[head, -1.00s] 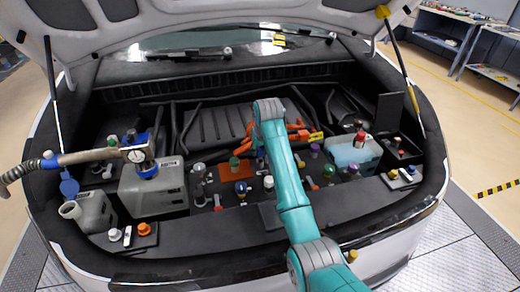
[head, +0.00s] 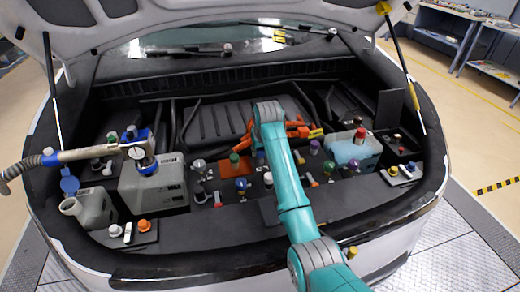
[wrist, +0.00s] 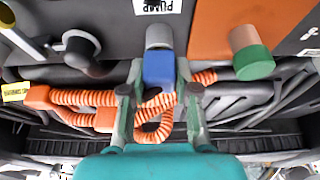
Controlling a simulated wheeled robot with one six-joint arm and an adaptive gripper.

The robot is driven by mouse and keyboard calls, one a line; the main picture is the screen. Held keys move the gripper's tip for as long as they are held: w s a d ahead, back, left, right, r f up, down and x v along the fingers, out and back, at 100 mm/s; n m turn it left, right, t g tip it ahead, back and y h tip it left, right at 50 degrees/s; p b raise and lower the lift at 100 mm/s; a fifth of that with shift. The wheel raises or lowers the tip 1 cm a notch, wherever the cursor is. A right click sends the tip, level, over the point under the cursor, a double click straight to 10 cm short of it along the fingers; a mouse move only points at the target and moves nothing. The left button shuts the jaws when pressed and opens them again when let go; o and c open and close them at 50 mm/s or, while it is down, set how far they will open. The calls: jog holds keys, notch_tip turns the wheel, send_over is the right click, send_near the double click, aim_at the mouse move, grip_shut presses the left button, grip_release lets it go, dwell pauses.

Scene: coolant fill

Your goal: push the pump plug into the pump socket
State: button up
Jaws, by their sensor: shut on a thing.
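The pump plug (wrist: 158,71) is a blue block between the fingertips of my gripper (wrist: 159,78), in the middle of the wrist view. My gripper is shut on it, one finger on each side. A short grey cylinder (wrist: 159,36) lies in line with its far end, up against the dark housing just under the "PUMP" label (wrist: 159,6). The plug's front is hidden, so I cannot tell how deep it sits in the pump socket. In the head view my arm covers the gripper and nearly all of the plug.
A green-capped fitting (wrist: 253,62) on an orange panel stands close beside the plug. A black knob (wrist: 82,50) is on the other side. Orange corrugated cables (wrist: 155,118) run behind the fingers.

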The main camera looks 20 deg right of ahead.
jog(key=shift+f, duration=0.2)
jog(key=o, duration=1)
jog(key=v, duration=1.2)
